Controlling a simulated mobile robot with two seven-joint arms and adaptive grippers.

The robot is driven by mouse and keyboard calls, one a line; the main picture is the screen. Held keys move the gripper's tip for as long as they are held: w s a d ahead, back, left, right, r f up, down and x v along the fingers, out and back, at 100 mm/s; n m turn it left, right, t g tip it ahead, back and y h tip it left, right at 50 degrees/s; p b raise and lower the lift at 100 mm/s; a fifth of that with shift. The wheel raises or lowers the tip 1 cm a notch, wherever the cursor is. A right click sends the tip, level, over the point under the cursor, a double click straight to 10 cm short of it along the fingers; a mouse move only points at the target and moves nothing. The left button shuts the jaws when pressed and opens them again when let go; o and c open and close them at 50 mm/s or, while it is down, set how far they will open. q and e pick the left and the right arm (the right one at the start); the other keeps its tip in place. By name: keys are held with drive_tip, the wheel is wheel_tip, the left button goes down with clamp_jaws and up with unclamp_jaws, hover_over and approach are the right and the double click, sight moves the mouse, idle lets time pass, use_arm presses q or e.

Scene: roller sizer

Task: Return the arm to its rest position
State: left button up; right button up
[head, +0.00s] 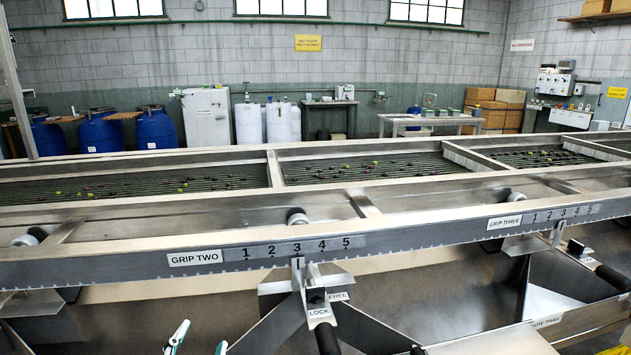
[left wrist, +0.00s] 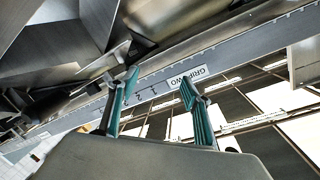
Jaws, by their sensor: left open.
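My left gripper (head: 200,343) shows only as two teal fingertips at the bottom edge of the head view. They are apart with nothing seen between them. In the left wrist view the left gripper (left wrist: 160,80) is open and empty, its fingers pointing towards the metal rail with the GRIP TWO label. In the head view the GRIP TWO lever (head: 298,275) stands to the right of the gripper and apart from it, its pointer near mark 3. Its black handle (head: 327,340) hangs below the LOCK tag. My right gripper is not seen.
The sizer's front rail (head: 120,268) crosses the whole head view. The GRIP THREE lever (head: 557,235) is at the right. Metal chutes (head: 560,300) stick out below the rail. Small dark and green fruit lie on the rollers (head: 380,168). Blue barrels (head: 155,130) stand by the back wall.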

use_arm(q)
drive_tip(key=s+a+f+g+y, duration=0.1)
drive_tip(key=s+a+f+g, duration=0.4)
drive_tip(key=s+a+f, duration=0.45)
drive_tip(key=s+a+f+g+y, duration=0.2)
drive_tip(key=s+a+f+g, duration=0.35)
drive_tip(key=s+f, duration=0.55)
drive_tip(key=w+d+f+n+t+h+p, duration=0.1)
drive_tip(key=d+f+t+h, duration=0.1)
drive_tip(key=d, duration=0.6)
drive_tip(key=d+f+n+t+h+p, duration=0.1)
drive_tip(key=d+f+t+h, duration=0.1)
drive_tip(key=d+f+h, duration=0.3)
drive_tip(key=d+f, duration=0.1)
drive_tip(key=d, duration=0.2)
drive_tip(key=shift+w+f+t+p, duration=0.3)
drive_tip(key=shift+w+t+p, duration=0.05)
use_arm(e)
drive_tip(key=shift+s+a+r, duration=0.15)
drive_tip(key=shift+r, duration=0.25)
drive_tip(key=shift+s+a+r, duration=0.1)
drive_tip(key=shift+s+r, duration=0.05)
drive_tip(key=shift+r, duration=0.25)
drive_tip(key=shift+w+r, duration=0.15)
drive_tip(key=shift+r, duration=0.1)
